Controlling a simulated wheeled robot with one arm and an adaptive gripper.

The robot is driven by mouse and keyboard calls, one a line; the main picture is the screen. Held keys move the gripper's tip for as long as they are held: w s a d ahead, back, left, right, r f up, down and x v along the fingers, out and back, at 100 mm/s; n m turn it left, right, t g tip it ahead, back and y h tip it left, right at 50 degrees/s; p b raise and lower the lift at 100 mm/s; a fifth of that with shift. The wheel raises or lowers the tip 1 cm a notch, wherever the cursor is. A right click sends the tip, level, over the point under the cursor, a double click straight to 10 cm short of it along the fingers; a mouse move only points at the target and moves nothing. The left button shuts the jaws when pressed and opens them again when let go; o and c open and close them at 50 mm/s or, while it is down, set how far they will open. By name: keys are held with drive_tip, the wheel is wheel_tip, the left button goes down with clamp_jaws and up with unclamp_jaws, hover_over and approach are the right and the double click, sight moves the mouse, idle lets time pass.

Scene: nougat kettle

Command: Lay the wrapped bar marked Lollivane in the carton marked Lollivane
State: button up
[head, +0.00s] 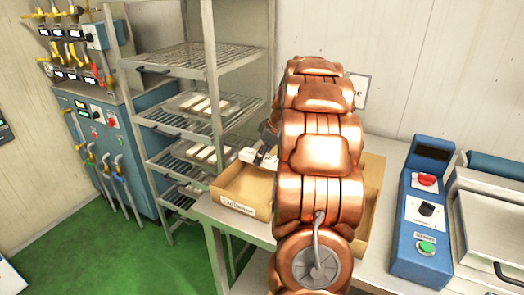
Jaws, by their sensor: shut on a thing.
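The carton marked Lollivane (232,204) is an open tan box on the table, left of my arm, with its label facing front. My dark gripper (264,155) is over the back part of this carton, partly hidden by my copper arm. It is shut on a white wrapped bar (247,155), whose print is too small to read. The bar shows on the left of the fingers, near the carton's back edge. I cannot tell its exact height above the carton.
A second open tan carton (373,188) stands right of my arm, mostly hidden. A blue control box (425,215) with red and green buttons is farther right. A wire rack (190,140) with trays stands behind left.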

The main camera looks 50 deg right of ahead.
sight(260, 181)
wheel_tip(260, 181, down, 3)
drive_tip(key=shift+r, duration=0.2)
drive_tip(key=shift+f+b, duration=1.75)
drive_tip(key=shift+f, duration=0.35)
drive_tip(key=shift+s+f+b, duration=0.1)
drive_tip(key=shift+s+b, duration=0.05)
drive_tip(key=shift+b, duration=0.8)
drive_tip(key=shift+f+b, duration=0.5)
drive_tip(key=shift+b, duration=0.5)
idle(0.4)
drive_tip(key=o, duration=1.3)
drive_tip(key=shift+o, duration=0.2)
drive_tip(key=o, duration=0.4)
